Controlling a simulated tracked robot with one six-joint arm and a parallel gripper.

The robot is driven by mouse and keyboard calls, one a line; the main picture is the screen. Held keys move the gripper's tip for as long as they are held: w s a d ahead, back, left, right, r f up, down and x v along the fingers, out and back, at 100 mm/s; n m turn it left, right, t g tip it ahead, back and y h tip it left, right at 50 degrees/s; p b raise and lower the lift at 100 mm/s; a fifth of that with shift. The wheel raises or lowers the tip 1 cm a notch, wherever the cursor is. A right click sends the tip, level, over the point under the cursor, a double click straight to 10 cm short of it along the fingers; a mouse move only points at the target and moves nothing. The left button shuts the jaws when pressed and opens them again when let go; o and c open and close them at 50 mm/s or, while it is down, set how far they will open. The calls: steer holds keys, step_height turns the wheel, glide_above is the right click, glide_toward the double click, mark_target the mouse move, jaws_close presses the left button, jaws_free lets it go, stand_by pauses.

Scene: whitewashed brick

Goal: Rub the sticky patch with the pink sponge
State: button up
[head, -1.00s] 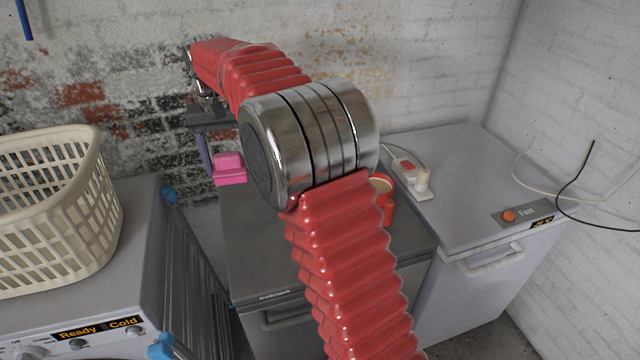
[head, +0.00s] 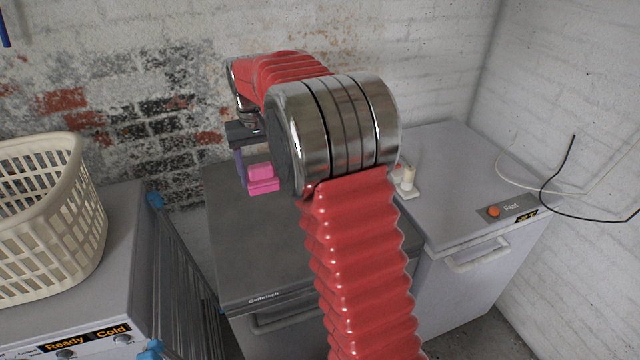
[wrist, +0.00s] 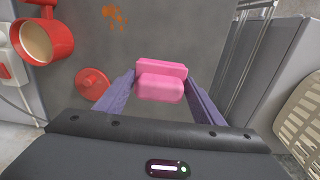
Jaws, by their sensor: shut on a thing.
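The pink sponge (wrist: 160,82) is between the purple fingers of my gripper (wrist: 160,88) in the wrist view. The fingers are shut on its sides. In the head view the sponge (head: 263,180) shows left of my metal elbow, over the dark grey top (head: 235,235); I cannot tell whether it touches that top. The sticky patch (wrist: 115,17) is a group of small orange-brown spots on the grey top, at the upper edge of the wrist view, beyond the sponge and to its left. In the head view my arm hides it.
A red pot (wrist: 42,42) with tan contents and a red lid (wrist: 91,83) are left of the sponge. A white power strip (wrist: 14,75) is at the far left. A clothes rack (head: 175,265) and a cream basket (head: 50,220) stand on the other side.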

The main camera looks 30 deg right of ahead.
steer(key=s+d+f, duration=0.2)
steer(key=s+d, duration=0.1)
steer(key=d, duration=0.3)
steer(key=s+d+f+n, duration=0.1)
steer(key=s+d+f, duration=0.2)
steer(key=d, duration=0.2)
steer(key=shift+s+d, duration=0.3)
steer(key=shift+d, duration=0.1)
steer(key=shift+f, duration=0.2)
